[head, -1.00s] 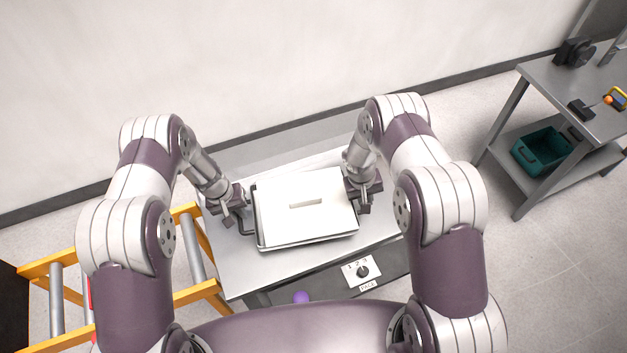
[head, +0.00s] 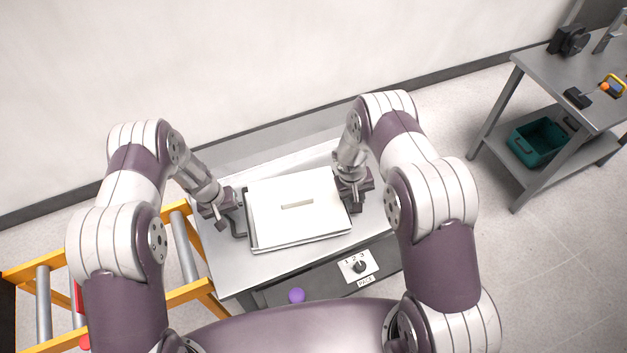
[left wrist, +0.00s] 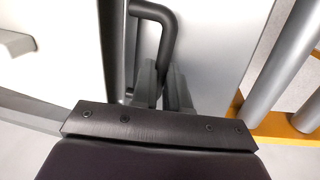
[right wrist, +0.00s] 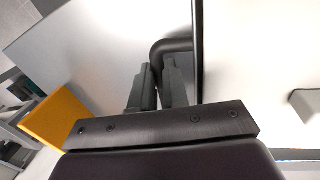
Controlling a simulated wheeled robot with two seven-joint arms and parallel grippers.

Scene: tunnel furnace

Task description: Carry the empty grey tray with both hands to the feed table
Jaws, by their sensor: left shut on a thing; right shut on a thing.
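The grey tray (head: 275,225) looks pale, with a dark rim and a short light bar across its middle. It is over the grey metal table top (head: 225,258); I cannot tell whether it touches it. My left gripper (head: 238,230) is shut on the dark handle at the tray's left side; the left wrist view shows this handle (left wrist: 163,30) between the fingers (left wrist: 168,85). My right gripper (head: 352,205) is at the tray's right side, and the right wrist view shows its fingers (right wrist: 165,85) shut on the other dark handle (right wrist: 172,46).
The table front has a numbered knob (head: 359,266) and a purple ball-like knob (head: 296,295). A yellow frame with grey rollers (head: 183,245) stands close at left. A grey bench (head: 560,85) with a teal crate (head: 538,142) is at right. A wall rises behind the table.

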